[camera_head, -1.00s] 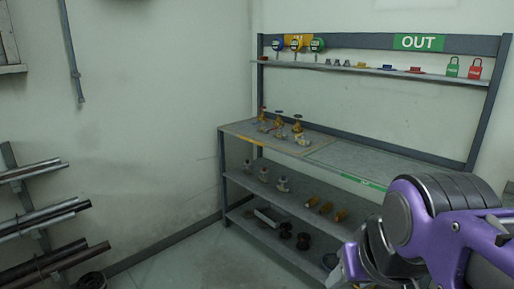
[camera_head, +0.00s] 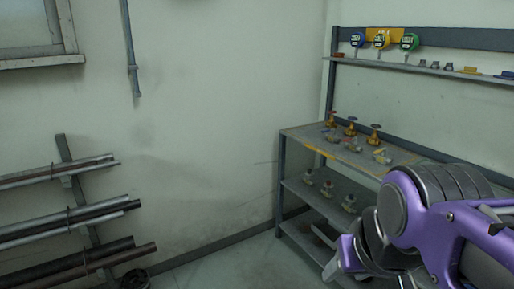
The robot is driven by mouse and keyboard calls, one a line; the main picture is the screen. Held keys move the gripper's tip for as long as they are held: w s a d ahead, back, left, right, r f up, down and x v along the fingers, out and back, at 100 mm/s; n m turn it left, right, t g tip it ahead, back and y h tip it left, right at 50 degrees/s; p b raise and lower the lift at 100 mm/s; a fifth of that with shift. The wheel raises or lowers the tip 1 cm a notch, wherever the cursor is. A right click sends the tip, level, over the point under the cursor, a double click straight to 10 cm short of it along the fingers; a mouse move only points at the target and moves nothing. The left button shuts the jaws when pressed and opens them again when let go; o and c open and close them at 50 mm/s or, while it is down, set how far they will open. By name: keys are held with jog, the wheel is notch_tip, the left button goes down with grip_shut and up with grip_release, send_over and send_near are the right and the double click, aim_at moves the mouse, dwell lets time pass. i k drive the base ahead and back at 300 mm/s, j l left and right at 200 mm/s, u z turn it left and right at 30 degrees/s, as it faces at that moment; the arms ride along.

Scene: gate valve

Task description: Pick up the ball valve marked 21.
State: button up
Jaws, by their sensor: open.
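Several small valves stand on the top board of the grey shelf unit (camera_head: 300,134). No number can be read, so I cannot tell which is marked 21. My purple and grey arm covers the lower right, well in front of the shelf. My gripper's fingertips cannot be made out.
Three grey fittings, one of them here (camera_head: 327,190), stand on the middle shelf. Round gauges (camera_head: 381,41) and small parts line the upper ledge. A pipe rack (camera_head: 75,190) is against the left wall. Floor between rack and shelf looks clear.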

aim_at(333, 137)
jog(key=i+u, duration=0.15)
jog(key=i, duration=1)
jog(key=i+j+z, duration=0.1)
jog(key=i+z, duration=0.2)
jog(key=i, duration=0.15)
jog(key=i+j+z, duration=0.3)
jog(key=i, duration=0.2)
jog(key=i+j+z, duration=0.2)
jog(key=z, duration=0.15)
jog(key=i+j+z, duration=0.35)
jog(key=i+l, duration=0.05)
